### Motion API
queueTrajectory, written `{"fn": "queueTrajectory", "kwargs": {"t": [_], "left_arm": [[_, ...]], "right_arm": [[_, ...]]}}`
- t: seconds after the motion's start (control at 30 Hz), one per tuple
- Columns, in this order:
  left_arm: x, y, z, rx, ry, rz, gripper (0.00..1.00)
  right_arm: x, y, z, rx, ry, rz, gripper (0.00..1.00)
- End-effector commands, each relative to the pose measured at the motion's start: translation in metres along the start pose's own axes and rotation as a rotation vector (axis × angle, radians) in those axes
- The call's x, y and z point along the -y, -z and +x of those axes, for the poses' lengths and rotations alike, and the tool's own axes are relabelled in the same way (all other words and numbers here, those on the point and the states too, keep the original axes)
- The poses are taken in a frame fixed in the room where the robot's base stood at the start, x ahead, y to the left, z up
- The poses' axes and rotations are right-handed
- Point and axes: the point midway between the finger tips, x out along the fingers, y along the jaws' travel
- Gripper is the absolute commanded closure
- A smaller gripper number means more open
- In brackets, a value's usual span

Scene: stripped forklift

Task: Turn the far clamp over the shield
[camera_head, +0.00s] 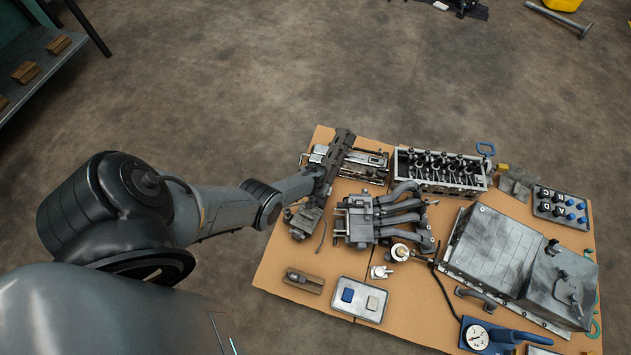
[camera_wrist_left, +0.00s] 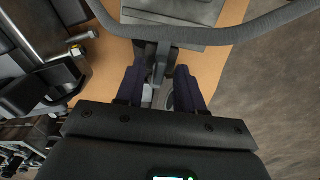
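A metal assembly with a flat silver shield (camera_head: 367,165) lies at the back left corner of the cardboard-coloured board. My left gripper (camera_head: 336,162) is over the left part of this assembly and hides some of it. In the left wrist view its two dark fingers (camera_wrist_left: 158,78) are apart. A narrow dark metal piece (camera_wrist_left: 161,58), possibly the clamp, shows between and just beyond the fingers; I cannot tell whether they touch it. A flat grey plate (camera_wrist_left: 178,33) lies beyond it. Which clamp is the far one is unclear. My right gripper is in neither view.
A curved dark bar (camera_wrist_left: 210,36) crosses the left wrist view in front of the plate. An engine head (camera_head: 440,171) stands to the assembly's right, with a manifold (camera_head: 360,222) in front. A tray with blue and grey blocks (camera_head: 360,298) is near the front edge. Open floor lies behind.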

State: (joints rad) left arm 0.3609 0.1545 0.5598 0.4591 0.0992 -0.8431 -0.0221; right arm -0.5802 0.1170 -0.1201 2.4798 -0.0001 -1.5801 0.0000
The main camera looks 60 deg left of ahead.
Motion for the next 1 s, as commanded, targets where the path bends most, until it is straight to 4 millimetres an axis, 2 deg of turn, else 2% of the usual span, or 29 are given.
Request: {"fn": "queueTrajectory", "kwargs": {"t": [0.27, 0.7, 1.0], "left_arm": [[0.0, 0.001, -0.014, -0.001, 0.0, 0.001, 0.63], [0.0, 0.0, -0.078, -0.002, 0.0, 0.001, 0.63], [0.0, 0.0, -0.105, 0.0, 0.0, 0.001, 0.63]], "right_arm": [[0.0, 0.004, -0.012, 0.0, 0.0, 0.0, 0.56], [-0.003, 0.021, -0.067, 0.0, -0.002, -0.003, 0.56], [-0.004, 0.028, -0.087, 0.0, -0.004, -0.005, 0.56]]}}
